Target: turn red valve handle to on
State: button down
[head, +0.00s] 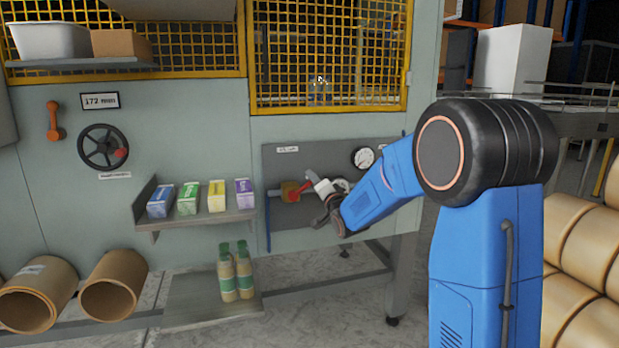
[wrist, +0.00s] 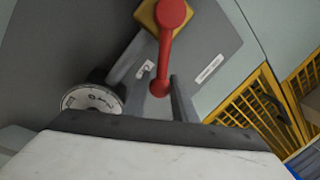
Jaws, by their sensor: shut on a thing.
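The red valve handle (wrist: 166,50) is a lever with a round hub on a yellow valve body (wrist: 146,18) and a ball at its far end. In the head view the red handle (head: 304,184) points right and slightly up from the yellow body (head: 289,192), on a grey panel. My gripper (wrist: 162,82) has its two dark fingers on either side of the handle's ball end and is shut on it. In the head view my gripper (head: 317,183) reaches the handle from the right and partly hides it. No on or off marking is readable.
A round gauge (head: 363,157) is right of the valve and also shows in the wrist view (wrist: 92,101). A shelf (head: 200,221) with small boxes is to the left. A yellow mesh guard (head: 330,106) is above. Bottles (head: 227,275) stand low at left.

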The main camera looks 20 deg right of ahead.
jog(key=shift+d+f+m+h, duration=0.15)
jog(key=shift+d+f+m, duration=0.1)
jog(key=shift+f+m, duration=0.35)
jog(key=shift+d+f+m+h, duration=0.15)
jog(key=shift+d+f+m, duration=0.15)
jog(key=shift+m, duration=0.5)
jog(key=c, duration=1.5)
grip_release()
jog(key=shift+o, duration=0.2)
